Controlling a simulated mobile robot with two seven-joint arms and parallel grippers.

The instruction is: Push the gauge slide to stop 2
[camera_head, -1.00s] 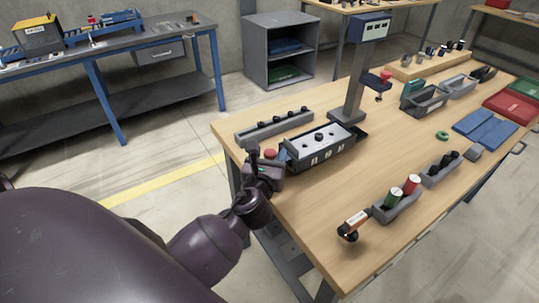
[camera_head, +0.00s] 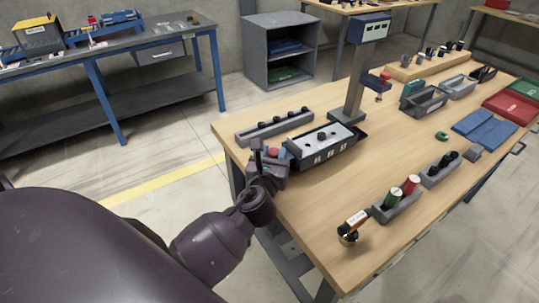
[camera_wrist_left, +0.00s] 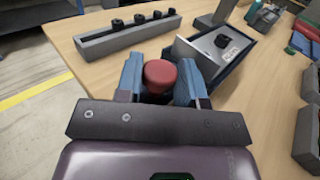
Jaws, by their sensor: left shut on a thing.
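The gauge (camera_head: 318,158) is a dark box with a pale top plate, a black knob (camera_head: 321,136) on top and number marks on its front face. It stands on the near left part of the wooden table. My left gripper (camera_head: 270,157) is at its left end, shut on a red knob (camera_wrist_left: 160,75). In the left wrist view the blue fingers stand either side of the knob, and the gauge plate (camera_wrist_left: 202,62) is just to its right. The knob's lower part and its link to the gauge are hidden. My right gripper is not in view.
A grey rail with several black pegs (camera_head: 270,128) lies behind the gauge. A holder with green and red cylinders (camera_head: 397,209) is at the front. The table between is clear.

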